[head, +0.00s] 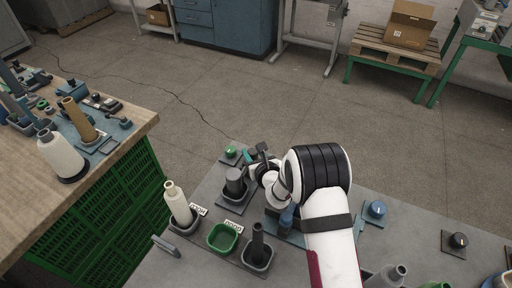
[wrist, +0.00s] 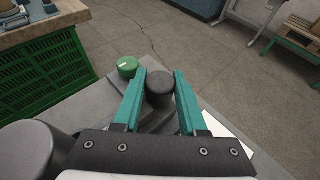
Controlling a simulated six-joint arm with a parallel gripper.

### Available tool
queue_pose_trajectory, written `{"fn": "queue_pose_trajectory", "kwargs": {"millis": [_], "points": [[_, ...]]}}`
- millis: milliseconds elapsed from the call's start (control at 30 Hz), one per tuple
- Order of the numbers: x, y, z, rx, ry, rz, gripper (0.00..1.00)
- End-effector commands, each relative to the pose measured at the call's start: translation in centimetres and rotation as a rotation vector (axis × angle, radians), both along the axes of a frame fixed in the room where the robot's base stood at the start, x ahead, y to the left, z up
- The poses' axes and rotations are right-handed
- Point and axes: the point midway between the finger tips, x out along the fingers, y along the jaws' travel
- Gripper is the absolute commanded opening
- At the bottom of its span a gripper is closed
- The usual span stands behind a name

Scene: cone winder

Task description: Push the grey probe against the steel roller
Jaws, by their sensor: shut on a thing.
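My gripper (wrist: 160,92) has its two teal fingers closed on a dark grey, round-topped cylinder that looks like the grey probe (wrist: 160,88). In the head view my gripper (head: 257,155) is at the far edge of the grey bench, and the dark top of the probe (head: 262,147) shows between its fingers. The probe's lower part is hidden in the wrist view. I cannot pick out the steel roller with certainty in either view, nor tell whether the probe touches it.
A green button (head: 231,152) sits just left of my gripper. A dark grey cylinder (head: 236,182), a cream cone (head: 180,203), a green tray (head: 223,238) and a black cone (head: 258,245) stand nearer. A blue knob (head: 375,208) is to the right.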

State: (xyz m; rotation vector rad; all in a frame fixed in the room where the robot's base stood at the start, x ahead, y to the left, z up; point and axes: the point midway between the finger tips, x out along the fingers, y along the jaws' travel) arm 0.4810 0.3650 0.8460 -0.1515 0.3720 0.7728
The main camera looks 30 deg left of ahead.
Motion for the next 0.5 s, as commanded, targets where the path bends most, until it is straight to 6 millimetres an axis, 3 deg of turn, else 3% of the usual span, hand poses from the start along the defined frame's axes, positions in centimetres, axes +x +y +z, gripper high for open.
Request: {"fn": "queue_pose_trajectory", "kwargs": {"millis": [267, 300, 433, 500], "points": [[-0.56, 0.14, -0.09, -0.005, 0.001, 0.009, 0.00], [-0.57, 0.15, -0.10, -0.005, 0.001, 0.009, 0.44], [-0.52, 0.10, -0.10, -0.004, 0.001, 0.007, 0.68], [-0.48, 0.09, -0.08, -0.003, 0.001, 0.006, 0.71]]}}
